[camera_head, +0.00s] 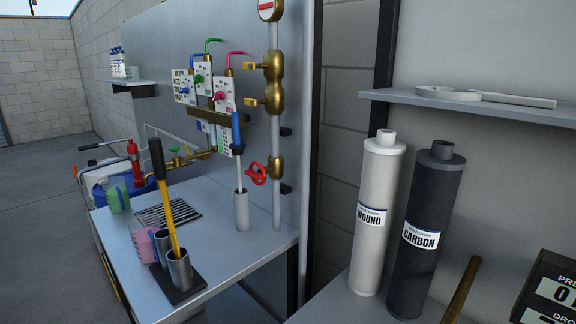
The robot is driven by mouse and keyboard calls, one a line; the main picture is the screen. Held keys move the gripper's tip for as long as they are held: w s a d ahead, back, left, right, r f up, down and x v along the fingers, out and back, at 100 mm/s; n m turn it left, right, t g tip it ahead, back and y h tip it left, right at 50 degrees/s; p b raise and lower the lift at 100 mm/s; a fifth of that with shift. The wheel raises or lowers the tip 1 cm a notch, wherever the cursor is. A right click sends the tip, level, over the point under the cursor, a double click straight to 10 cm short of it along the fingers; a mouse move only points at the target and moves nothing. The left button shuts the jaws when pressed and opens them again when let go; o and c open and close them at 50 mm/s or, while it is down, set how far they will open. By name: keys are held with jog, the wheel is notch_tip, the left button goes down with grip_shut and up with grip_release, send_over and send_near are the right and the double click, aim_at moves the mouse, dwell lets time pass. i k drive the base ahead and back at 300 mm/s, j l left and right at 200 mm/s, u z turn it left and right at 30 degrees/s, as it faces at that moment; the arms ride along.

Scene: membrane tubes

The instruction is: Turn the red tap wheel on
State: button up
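The red tap wheel (257,174) sits at the middle of the view, on the left side of a brass valve body (276,168). The valve is on a vertical grey pipe (275,120) in front of a grey panel. The wheel's rim is seen at a slant, and I cannot tell from it whether the tap is on or off. Nothing touches the wheel. My gripper is not in view.
A metal bench (215,262) lies below the wheel. On it, a blue-handled tool (237,130) stands in a metal cup (242,211) just left of the wheel. A yellow-shafted tool (167,205) stands farther left. White (376,220) and dark (425,235) cartridges stand right.

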aim_at(254, 176)
jog(key=i+j+z, duration=0.15)
jog(key=j+z, duration=0.15)
jog(key=j, duration=0.35)
jog(key=j+z, duration=0.35)
jog(key=j, duration=0.3)
jog(key=j+z, duration=0.15)
jog(key=j, duration=1.35)
jog(key=j+z, duration=0.15)
jog(key=j, duration=1.35)
